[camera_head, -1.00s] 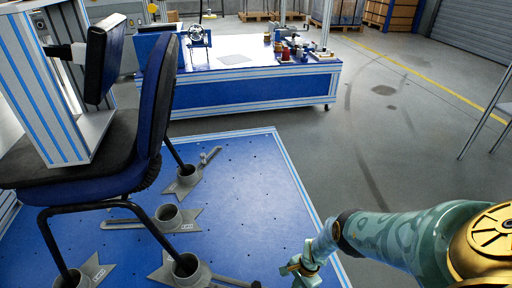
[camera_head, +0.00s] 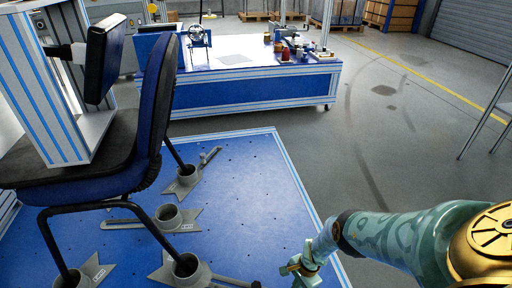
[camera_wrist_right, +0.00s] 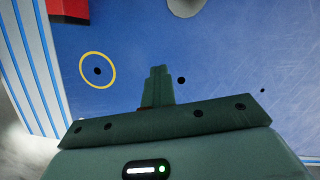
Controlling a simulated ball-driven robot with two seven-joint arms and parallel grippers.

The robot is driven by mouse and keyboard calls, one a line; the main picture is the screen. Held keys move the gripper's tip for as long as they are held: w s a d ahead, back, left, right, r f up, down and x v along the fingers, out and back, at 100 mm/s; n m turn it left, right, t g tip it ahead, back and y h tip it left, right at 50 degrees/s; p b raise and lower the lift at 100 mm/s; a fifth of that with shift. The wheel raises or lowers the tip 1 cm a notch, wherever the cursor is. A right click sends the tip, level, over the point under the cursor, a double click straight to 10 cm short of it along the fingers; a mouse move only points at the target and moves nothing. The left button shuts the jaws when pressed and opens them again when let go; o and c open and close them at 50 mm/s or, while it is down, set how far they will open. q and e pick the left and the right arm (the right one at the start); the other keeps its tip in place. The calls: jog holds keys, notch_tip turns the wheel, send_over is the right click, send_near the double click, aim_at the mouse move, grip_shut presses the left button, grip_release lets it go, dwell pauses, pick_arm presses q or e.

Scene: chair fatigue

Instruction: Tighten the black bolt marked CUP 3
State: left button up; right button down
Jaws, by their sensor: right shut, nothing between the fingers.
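Grey cup fixtures with flanges stand on the blue plate (camera_head: 240,190) around the chair legs in the head view. One is at the front (camera_head: 186,267), one is in the middle (camera_head: 169,217), one is further back (camera_head: 186,178) and one is at the lower left (camera_head: 78,277). Their small labels are too small to read, so I cannot tell which is CUP 3. No bolt marked CUP 3 is clearly identifiable. My right gripper (camera_head: 300,268) is low over the plate's right edge. In the right wrist view its fingers (camera_wrist_right: 158,85) are shut and empty. My left gripper is out of view.
The blue and black chair (camera_head: 110,150) stands on the plate at left, beside an aluminium frame (camera_head: 45,90). In the wrist view, a yellow ring (camera_wrist_right: 114,72) circles a dark spot, and a red piece (camera_wrist_right: 68,9) is at top left. A blue workbench (camera_head: 250,95) stands behind.

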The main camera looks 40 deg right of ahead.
jog(key=shift+s+a+r+m+p, duration=0.15)
jog(key=shift+s+a+m+p, duration=0.25)
jog(key=shift+a+m+p, duration=0.3)
jog(key=shift+s+a+m+t+p, duration=0.25)
jog(key=shift+s+a+m+p, duration=0.15)
jog(key=shift+a+m, duration=0.25)
jog(key=shift+s+a+m+t+p, duration=0.3)
jog(key=shift+s+a+m, duration=0.15)
jog(key=shift+a+m, duration=0.2)
jog(key=shift+h, duration=0.3)
jog(key=c, duration=1)
grip_release()
jog(key=shift+c, duration=0.2)
